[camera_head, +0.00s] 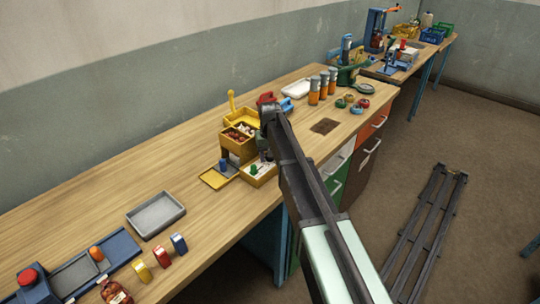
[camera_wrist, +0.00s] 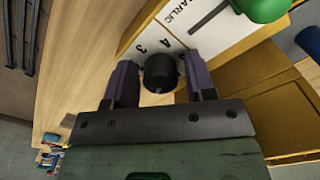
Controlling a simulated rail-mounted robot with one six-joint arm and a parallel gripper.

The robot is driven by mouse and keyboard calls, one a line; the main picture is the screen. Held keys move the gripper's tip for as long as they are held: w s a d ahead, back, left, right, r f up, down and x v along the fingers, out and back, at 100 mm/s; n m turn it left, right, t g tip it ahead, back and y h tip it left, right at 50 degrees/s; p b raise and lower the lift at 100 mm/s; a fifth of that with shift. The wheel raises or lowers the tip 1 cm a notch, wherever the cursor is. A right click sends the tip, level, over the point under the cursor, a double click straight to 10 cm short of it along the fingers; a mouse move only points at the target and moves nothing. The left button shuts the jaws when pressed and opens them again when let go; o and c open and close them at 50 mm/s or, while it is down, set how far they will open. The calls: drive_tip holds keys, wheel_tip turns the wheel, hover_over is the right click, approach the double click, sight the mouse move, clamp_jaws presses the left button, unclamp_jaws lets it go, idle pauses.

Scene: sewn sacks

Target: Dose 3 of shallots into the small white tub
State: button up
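My gripper (camera_wrist: 160,75) has its two dark fingers spread, one on each side of a black round knob (camera_wrist: 160,70) on a white dial panel (camera_wrist: 182,22). A narrow gap seems to show on each side of the knob. The panel reads GARLIC, with 3 and 4 beside the knob. In the head view my gripper (camera_head: 270,115) is over the yellow dispenser (camera_head: 236,147), hiding part of it. Its upper bins hold reddish-brown and pale pieces; I cannot tell which are shallots. I cannot make out the small white tub.
A green knob (camera_wrist: 262,8) sits near the black one. A yellow tray (camera_head: 214,179) and a blue knob (camera_head: 223,165) are at the dispenser's front. Bare wood lies left of the dispenser.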

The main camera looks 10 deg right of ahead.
drive_tip(key=shift+o, duration=0.5)
drive_tip(key=shift+r, duration=0.1)
wheel_tip(320, 180, up, 11)
drive_tip(key=p, duration=1.1)
drive_tip(key=shift+f, duration=0.3)
